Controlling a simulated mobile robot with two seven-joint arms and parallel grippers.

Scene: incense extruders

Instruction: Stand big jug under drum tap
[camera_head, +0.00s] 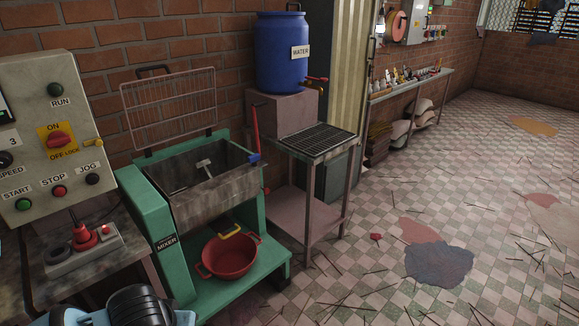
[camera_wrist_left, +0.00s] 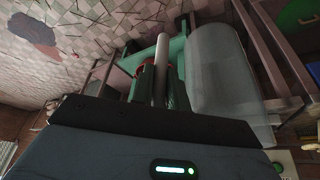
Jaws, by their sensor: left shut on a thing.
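The blue water drum (camera_head: 282,60) stands on a pinkish block by the brick wall. Its tap (camera_head: 316,82), with red and yellow parts, points right, over a stand with a dark grate top (camera_head: 318,142). The grate is bare. In the left wrist view, a large pale translucent vessel (camera_wrist_left: 222,75), seemingly the big jug, is close to my left gripper (camera_wrist_left: 160,85). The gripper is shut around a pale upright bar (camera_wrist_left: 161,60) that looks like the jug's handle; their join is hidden. The jug does not show in the head view. My right gripper is out of view.
A green mixer (camera_head: 165,240) with a raised wire guard (camera_head: 170,108) and a red basin (camera_head: 229,256) stands left of the stand. A control panel (camera_head: 48,130) is at far left. A long bench (camera_head: 410,86) is behind. The tiled floor at right is open, with scattered sticks and stains.

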